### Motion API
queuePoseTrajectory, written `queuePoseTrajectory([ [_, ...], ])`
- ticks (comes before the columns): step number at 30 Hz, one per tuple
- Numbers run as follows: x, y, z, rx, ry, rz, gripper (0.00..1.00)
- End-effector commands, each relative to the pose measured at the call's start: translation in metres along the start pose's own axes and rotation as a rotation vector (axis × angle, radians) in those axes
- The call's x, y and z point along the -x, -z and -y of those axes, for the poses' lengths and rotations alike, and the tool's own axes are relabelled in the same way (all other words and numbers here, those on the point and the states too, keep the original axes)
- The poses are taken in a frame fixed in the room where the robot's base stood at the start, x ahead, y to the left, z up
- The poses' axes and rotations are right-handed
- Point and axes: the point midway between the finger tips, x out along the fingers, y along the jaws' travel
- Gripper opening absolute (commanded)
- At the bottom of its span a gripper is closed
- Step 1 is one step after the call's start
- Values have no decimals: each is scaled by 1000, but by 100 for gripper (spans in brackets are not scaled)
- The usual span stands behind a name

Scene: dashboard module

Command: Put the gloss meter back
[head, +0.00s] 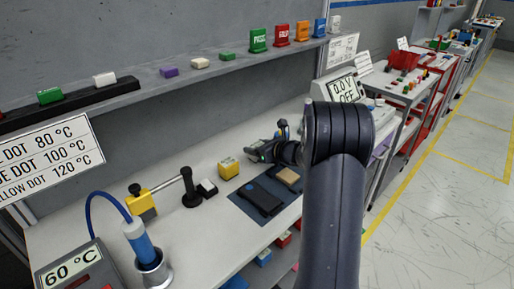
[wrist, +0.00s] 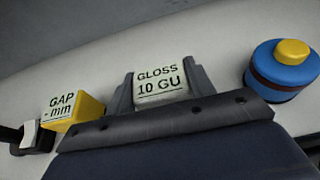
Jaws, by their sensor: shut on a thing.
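The gloss meter (wrist: 158,82) shows in the wrist view as a pale block with a display reading "GLOSS 10 GU". It sits between the two dark fingers of my gripper (wrist: 160,88), which is shut on it. In the head view my gripper (head: 262,152) is low over the white bench, behind the blue mat and right of the yellow gap gauge (head: 228,168). I cannot clearly make out the meter there. In the wrist view the gap gauge (wrist: 75,112), reading "GAP - mm", stands left of the meter. Whether the meter touches the bench is unclear.
A blue mat (head: 236,197) carries a dark flat panel (head: 260,197) and a tan block (head: 289,177). A blue round thing with a yellow top (wrist: 284,72) stands right of my gripper. A black stand (head: 191,192) is farther left. A shelf (head: 180,82) overhangs the bench.

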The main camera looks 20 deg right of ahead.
Motion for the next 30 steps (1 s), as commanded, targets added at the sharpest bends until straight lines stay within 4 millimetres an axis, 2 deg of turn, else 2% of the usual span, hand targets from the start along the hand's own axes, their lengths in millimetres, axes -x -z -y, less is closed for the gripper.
queuePoseTrajectory([
  [9,-1,3,0,1,0,1,20],
  [10,-1,2,0,1,0,1,52],
  [17,-1,2,0,0,0,1,71],
  [28,1,-4,0,0,0,1,72],
  [30,12,-2,1,1,3,3,72],
])
